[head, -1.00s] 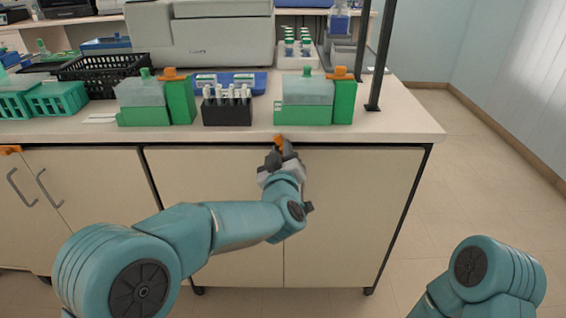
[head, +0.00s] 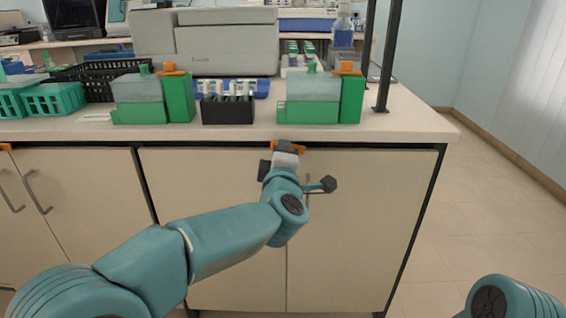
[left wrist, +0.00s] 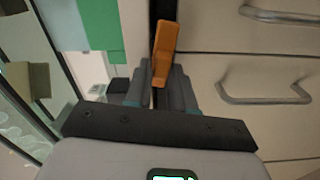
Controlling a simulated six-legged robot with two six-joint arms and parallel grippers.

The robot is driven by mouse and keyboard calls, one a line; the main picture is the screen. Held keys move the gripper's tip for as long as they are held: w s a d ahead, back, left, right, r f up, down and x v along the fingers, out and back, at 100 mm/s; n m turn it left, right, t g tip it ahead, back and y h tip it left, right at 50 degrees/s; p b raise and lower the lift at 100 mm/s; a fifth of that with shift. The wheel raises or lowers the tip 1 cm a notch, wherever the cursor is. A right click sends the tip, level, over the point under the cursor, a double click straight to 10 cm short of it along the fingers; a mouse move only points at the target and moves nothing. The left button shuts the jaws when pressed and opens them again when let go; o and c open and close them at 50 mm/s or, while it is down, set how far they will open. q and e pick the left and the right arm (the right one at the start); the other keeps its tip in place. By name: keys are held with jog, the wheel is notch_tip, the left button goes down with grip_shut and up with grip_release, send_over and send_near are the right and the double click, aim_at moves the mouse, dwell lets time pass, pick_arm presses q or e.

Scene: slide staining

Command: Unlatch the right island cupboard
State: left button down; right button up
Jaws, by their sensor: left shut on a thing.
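The right island cupboard (head: 365,220) has two cream doors under the worktop, with my left arm across the left one. Its orange latch (head: 301,148) lies crosswise at the top, where the doors meet. My left gripper (head: 284,147) is shut on the latch and hides its middle. In the left wrist view, the fingers (left wrist: 163,88) close around the near part of the orange latch (left wrist: 166,40), which lies along the gap under the worktop edge. Two metal handles (left wrist: 264,97) show on the doors there. My right gripper is out of view; only an arm part shows.
The worktop (head: 240,133) above carries green staining boxes (head: 312,102), a black rack of tubes (head: 228,108) and green baskets (head: 55,98). Another cupboard (head: 55,215) with two handles stands to the left. The floor (head: 500,210) on the right is clear.

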pick_arm(q)
jog(key=shift+f+n+b, duration=0.1)
jog(key=shift+n+b, duration=0.55)
jog(key=shift+n, duration=0.35)
jog(key=c, duration=1.1)
grip_release()
jog(key=s+p, duration=0.1)
jog(key=s, duration=1.5)
jog(key=shift+s, duration=0.15)
